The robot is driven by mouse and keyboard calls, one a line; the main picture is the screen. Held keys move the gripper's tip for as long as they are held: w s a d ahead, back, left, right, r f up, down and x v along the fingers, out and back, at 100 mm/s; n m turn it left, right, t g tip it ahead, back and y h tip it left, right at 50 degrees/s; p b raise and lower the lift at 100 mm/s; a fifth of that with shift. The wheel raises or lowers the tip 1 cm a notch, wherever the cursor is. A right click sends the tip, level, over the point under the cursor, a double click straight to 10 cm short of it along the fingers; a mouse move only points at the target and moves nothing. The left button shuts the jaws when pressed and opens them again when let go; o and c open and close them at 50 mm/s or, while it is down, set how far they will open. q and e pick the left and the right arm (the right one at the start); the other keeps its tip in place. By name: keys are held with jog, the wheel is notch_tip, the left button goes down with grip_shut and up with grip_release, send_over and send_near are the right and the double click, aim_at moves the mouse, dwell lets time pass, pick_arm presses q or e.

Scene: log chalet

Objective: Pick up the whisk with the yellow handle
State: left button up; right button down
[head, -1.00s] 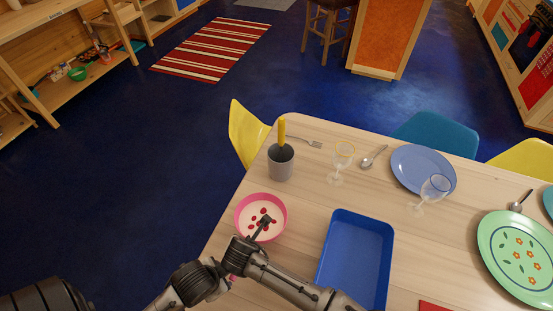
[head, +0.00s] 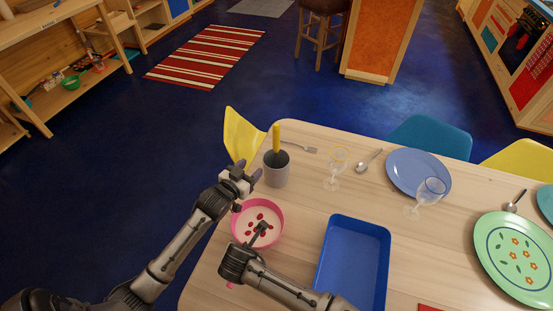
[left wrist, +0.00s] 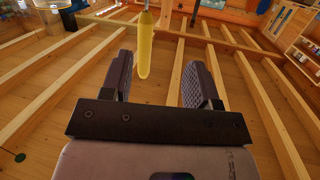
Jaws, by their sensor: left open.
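The whisk's yellow handle (head: 276,138) stands upright out of a grey cup (head: 276,176) near the table's far left corner. Its lower part is dark and mostly hidden in the cup. My left gripper (head: 253,177) is at the left side of the cup, close to it, with its jaws open and empty. In the left wrist view the yellow handle (left wrist: 145,52) shows ahead, in line with the gap between the two fingers (left wrist: 160,80), nearer the left finger.
A fork (head: 300,148), wine glasses (head: 335,162), a spoon (head: 368,162) and a blue plate (head: 418,172) lie to the right. A blue tray (head: 328,270) is nearer. A yellow chair (head: 238,138) stands behind.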

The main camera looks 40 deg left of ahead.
aim_at(274, 145)
pick_arm(q)
jog(key=w, duration=0.2)
jog(key=w+r+t, duration=0.1)
jog(key=w, duration=0.2)
jog(key=w+d+t+h, duration=0.1)
jog(key=w, duration=0.1)
jog(key=shift+w+r, duration=0.3)
jog(key=w, duration=0.4)
jog(key=shift+w+a+r, duration=0.1)
jog(key=shift+a+r, duration=0.2)
jog(key=shift+w, duration=0.6)
grip_shut()
jog(key=shift+r, duration=0.1)
